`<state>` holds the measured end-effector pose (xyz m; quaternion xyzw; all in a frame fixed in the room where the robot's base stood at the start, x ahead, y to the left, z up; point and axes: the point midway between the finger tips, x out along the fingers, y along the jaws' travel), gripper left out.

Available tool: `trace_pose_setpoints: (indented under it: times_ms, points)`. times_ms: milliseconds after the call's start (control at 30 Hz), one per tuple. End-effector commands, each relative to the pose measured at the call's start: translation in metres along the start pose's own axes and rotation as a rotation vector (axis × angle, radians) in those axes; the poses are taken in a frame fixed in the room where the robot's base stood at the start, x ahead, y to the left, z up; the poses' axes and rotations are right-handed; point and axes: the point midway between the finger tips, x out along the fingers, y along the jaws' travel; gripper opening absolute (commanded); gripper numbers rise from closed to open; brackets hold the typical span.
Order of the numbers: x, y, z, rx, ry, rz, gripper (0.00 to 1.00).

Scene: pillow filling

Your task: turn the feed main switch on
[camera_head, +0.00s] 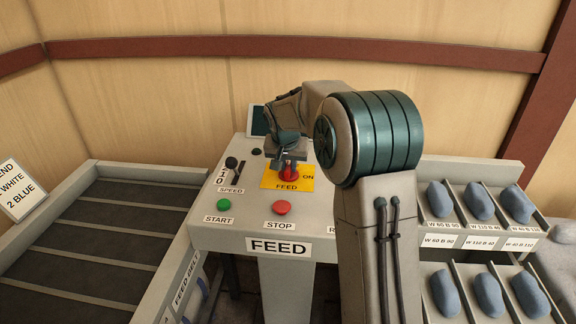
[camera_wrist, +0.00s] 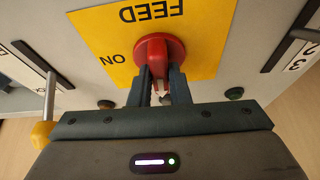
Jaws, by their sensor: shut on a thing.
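The feed main switch is a red rotary knob (camera_head: 289,175) on a yellow plate (camera_head: 268,184) marked FEED and ON, on top of the grey feed console. My gripper (camera_head: 287,163) is above the plate with its jaws shut on the knob. In the wrist view the knob (camera_wrist: 160,47) sits between my two dark fingers (camera_wrist: 158,86). A pale mark between the fingers points down in that view, toward my gripper body. The word ON stands to the left of the knob there, and to its right in the head view. My fingers hide part of the knob's grip.
The console also has a green START button (camera_head: 224,204), a red STOP button (camera_head: 282,208) and a black-handled SPEED lever (camera_head: 232,163). A dark-slatted conveyor (camera_head: 103,225) lies left. Bins of blue-grey pillows (camera_head: 479,200) stand right. My arm hides the console's right part.

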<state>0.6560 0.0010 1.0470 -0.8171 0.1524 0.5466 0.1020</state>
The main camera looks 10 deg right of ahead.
Motion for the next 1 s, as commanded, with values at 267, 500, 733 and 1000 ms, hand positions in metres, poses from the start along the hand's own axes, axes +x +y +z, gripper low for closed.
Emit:
trace_pose_setpoints:
  times_ms: [267,500,733,1000]
  points:
    - [0.0021,-0.0036,0.0008,0.17,0.003,0.071,0.0]
    - [0.0009,-0.0049,-0.0006,0.38,0.004,0.157,0.0]
    - [-0.0002,-0.0056,-0.002,0.584,0.003,0.241,0.0]
    - [-0.0017,-0.0064,-0.0039,0.821,0.003,0.339,0.0]
